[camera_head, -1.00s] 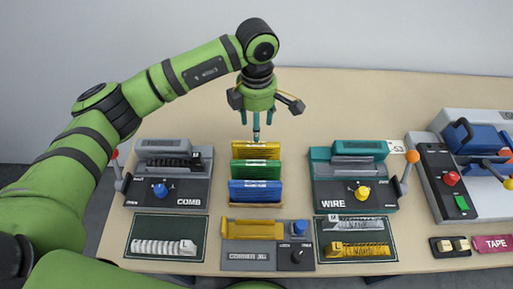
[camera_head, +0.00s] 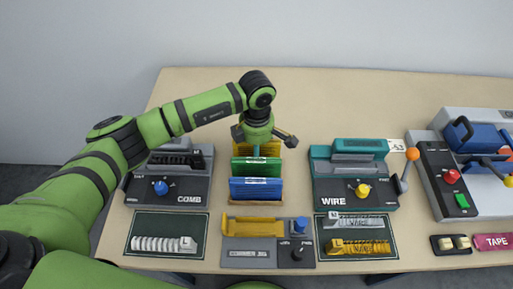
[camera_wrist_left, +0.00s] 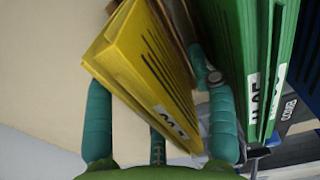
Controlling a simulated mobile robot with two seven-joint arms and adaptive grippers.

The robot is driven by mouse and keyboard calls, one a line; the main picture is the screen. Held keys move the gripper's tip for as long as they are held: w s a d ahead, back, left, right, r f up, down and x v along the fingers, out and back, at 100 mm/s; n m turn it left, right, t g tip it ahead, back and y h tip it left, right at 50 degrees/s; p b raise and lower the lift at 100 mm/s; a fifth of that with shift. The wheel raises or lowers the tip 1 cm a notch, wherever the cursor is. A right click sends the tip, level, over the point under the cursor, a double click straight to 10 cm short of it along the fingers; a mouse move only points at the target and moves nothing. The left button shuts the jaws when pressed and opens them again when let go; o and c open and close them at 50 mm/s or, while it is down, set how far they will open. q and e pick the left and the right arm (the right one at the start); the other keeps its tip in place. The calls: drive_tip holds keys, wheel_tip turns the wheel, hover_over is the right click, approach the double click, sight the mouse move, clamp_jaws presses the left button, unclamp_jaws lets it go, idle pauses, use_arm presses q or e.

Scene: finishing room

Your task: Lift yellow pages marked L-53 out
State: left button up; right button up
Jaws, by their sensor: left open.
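The yellow pages (camera_head: 270,149) stand at the back of a small rack (camera_head: 256,203), behind the green pages (camera_head: 256,167) and blue pages (camera_head: 256,189). My left gripper (camera_head: 258,143) is low over the yellow pages and hides much of them. In the left wrist view the yellow pages (camera_wrist_left: 140,55) lie between the spread teal fingers of my left gripper (camera_wrist_left: 157,80), which is open. Their white label is partly cut off, so I cannot read it fully. The green pages (camera_wrist_left: 240,45) stand beside the right finger. My right gripper is not in view.
The COMB machine (camera_head: 185,190) is left of the rack, the WIRE machine (camera_head: 330,195) right of it. A corner jig (camera_head: 250,245) stands in front. Mats with combs and wires lie either side. The table (camera_head: 330,100) behind is clear.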

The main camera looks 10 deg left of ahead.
use_arm(q)
clamp_jaws()
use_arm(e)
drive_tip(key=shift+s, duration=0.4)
use_arm(q)
drive_tip(key=shift+r, duration=0.15)
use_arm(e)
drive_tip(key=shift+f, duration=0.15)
